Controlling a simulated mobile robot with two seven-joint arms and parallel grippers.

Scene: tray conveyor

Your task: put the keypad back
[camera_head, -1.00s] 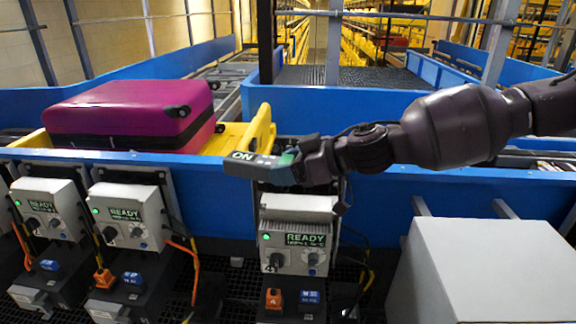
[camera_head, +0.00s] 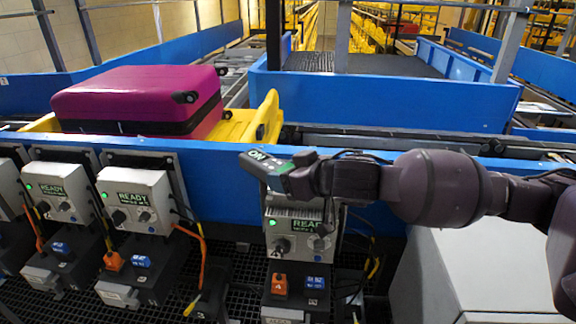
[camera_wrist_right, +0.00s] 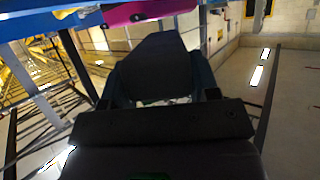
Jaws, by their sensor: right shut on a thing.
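The keypad (camera_head: 262,168) is a small grey handheld unit with a green lit "ON" display. My right gripper (camera_head: 291,180) is shut on its right end and holds it tilted, in front of the blue conveyor side wall. In the picture it is just above the right control box (camera_head: 294,242), which reads READY and is partly covered by my gripper and arm. In the right wrist view the keypad (camera_wrist_right: 152,66) is a dark slab between the fingers of my gripper (camera_wrist_right: 160,92). My left gripper is not in view.
Two more READY control boxes (camera_head: 60,192) (camera_head: 136,200) hang to the left, with orange cables. A magenta suitcase (camera_head: 140,98) lies on a yellow tray (camera_head: 265,120) on the conveyor behind the blue wall (camera_head: 215,185). A pale box (camera_head: 490,270) stands at lower right.

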